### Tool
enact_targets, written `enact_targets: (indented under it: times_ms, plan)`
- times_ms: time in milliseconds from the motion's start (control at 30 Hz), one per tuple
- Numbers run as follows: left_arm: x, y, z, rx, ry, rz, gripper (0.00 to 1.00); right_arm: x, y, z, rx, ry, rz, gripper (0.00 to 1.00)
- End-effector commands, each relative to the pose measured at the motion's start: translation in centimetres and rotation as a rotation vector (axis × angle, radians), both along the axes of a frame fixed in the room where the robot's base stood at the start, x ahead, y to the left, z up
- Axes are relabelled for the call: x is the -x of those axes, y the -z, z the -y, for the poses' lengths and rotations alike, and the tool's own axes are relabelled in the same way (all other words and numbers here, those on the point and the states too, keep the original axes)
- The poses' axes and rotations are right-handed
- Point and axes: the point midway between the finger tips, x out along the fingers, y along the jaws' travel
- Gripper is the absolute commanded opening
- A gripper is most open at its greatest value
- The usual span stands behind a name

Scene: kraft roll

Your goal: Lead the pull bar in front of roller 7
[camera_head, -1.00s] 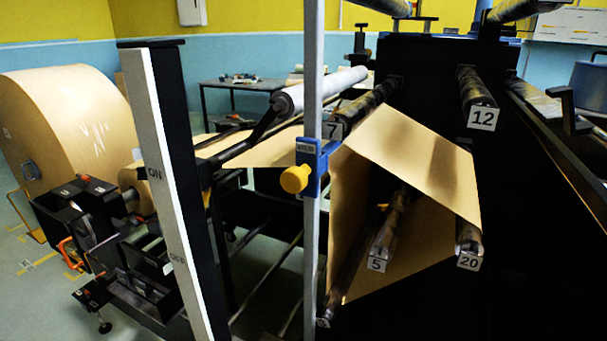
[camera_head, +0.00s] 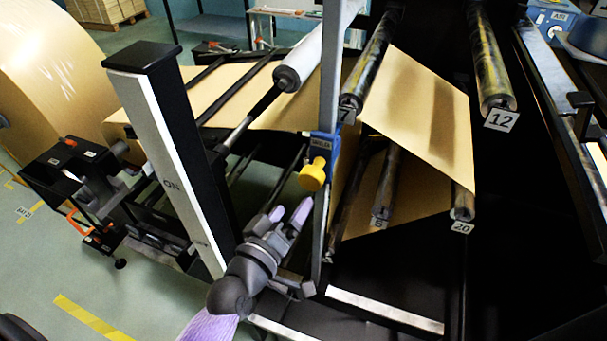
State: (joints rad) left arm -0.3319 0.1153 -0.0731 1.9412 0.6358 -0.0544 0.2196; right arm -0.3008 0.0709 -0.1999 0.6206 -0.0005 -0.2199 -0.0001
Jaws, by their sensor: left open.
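Roller 7 (camera_head: 372,62) is a dark, worn roller with its number tag at its near end, right of the upright grey post. Brown kraft paper (camera_head: 422,112) slopes from beside roller 7 down to roller 20 (camera_head: 462,200). I cannot pick out the pull bar with certainty. My left gripper (camera_head: 290,212) comes up from the bottom, open and empty, with pale lilac fingertips. It is below the yellow knob (camera_head: 314,174) and its blue clamp, well below roller 7 in the picture. My right gripper is not in view.
The grey post (camera_head: 329,75) stands just left of roller 7. A black and white ON/OFF column (camera_head: 165,150) stands left of my gripper. Roller 12 (camera_head: 490,60) is at right and roller 5 (camera_head: 387,185) is lower. The large kraft roll (camera_head: 45,75) is at far left.

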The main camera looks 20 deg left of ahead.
Motion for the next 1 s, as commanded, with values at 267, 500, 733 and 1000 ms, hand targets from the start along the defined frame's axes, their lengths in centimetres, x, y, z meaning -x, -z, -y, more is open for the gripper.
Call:
enact_targets:
  times_ms: [267,500,733,1000]
  plan:
    - [-2.9,-1.0,0.4,0.019,-0.002,0.028,1.0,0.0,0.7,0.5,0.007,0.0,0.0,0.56]
    - [-7.5,-0.8,1.0,0.018,-0.003,0.025,1.0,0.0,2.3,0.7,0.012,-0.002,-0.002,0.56]
    - [-9.7,-0.9,1.3,0.016,-0.003,0.022,1.0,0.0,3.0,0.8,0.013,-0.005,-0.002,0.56]
    - [-9.9,-1.0,1.3,0.015,-0.002,0.02,1.0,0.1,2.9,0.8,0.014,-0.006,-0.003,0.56]
